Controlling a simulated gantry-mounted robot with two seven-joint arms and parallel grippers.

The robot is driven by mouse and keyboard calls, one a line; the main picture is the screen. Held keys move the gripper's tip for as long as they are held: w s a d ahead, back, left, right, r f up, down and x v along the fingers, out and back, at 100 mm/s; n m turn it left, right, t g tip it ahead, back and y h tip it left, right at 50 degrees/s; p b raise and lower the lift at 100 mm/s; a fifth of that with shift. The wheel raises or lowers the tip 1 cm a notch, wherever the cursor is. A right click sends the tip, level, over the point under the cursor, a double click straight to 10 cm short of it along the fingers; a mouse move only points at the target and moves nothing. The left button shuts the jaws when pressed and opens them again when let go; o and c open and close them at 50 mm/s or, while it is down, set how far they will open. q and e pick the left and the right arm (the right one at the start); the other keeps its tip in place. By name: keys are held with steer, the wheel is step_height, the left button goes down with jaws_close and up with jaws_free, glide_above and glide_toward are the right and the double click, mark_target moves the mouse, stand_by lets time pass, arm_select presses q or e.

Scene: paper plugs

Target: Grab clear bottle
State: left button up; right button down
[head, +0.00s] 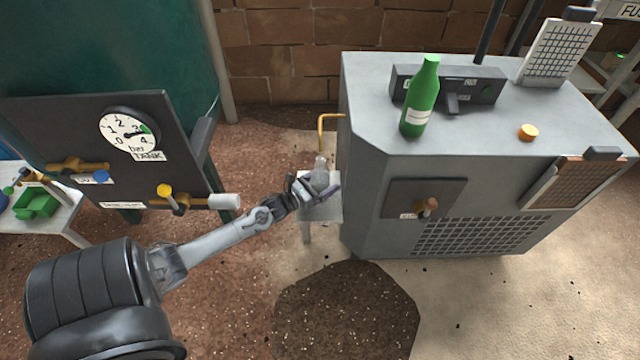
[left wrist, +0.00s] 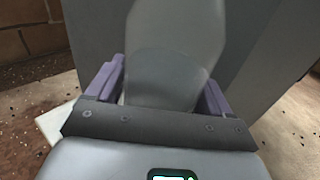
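The clear bottle (head: 320,166) stands on a small light stand (head: 326,212) beside the grey cabinet; it looks greyish and see-through. My left gripper (head: 320,190) reaches it from the left, with its fingers spread on either side of the bottle's body. In the left wrist view the bottle (left wrist: 168,75) fills the space between the two purple fingers (left wrist: 162,90). The fingers are wide apart and close to its sides; firm contact cannot be made out. The bottle's lower part is partly hidden by the gripper. My right gripper is not in view.
A bent yellow pipe (head: 322,128) is behind the clear bottle. A dark gauge panel (head: 80,125) stands at left.

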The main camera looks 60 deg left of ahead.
arm_select(q)
steer(key=shift+w, duration=0.1)
steer(key=c, duration=0.8)
steer(key=shift+o, duration=0.2)
steer(key=shift+r, duration=0.1)
